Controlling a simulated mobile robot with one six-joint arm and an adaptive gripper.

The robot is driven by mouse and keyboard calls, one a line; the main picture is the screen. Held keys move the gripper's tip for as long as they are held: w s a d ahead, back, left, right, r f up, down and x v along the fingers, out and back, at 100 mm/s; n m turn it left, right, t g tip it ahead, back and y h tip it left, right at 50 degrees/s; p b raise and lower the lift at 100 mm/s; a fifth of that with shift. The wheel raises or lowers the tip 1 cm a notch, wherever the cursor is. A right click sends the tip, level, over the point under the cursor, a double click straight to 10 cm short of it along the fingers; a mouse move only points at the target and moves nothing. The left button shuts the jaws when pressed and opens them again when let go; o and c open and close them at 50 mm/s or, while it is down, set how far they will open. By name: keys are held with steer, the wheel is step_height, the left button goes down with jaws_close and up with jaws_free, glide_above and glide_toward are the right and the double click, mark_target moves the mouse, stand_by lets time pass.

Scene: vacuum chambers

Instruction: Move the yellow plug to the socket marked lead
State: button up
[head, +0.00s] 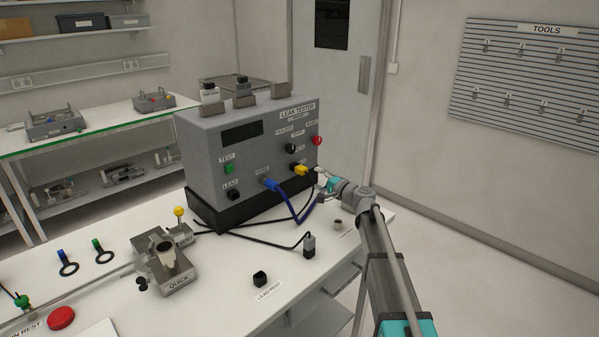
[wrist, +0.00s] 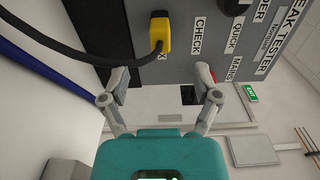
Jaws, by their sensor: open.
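The yellow plug (head: 299,169) is at the lower right of the front of the grey leak tester (head: 205,160), with a black cable trailing from it. In the wrist view the yellow plug (wrist: 160,34) is beside the label CHECK, and its cable curves off to the left. The socket marked LEAD (head: 233,195) is a black block at the tester's lower left. My gripper (head: 318,176) is just right of the plug. In the wrist view my gripper (wrist: 161,79) is open, its fingers spread and empty, with the plug beyond the fingertips.
A blue plug (head: 270,184) with a blue cable sits between LEAD and the yellow plug. A QUICK fixture (head: 165,262) is at front left. A red button (head: 316,141) is above the gripper.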

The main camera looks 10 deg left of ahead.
mark_target(305, 172)
steer(key=shift+x, duration=3.95)
jaws_close()
steer(key=shift+s+d, duration=0.1)
steer(key=shift+v, duration=1.7)
steer(key=shift+s+d, duration=0.45)
steer(key=shift+d, duration=0.1)
steer(key=shift+s+d, duration=0.2)
steer(key=shift+d, duration=0.1)
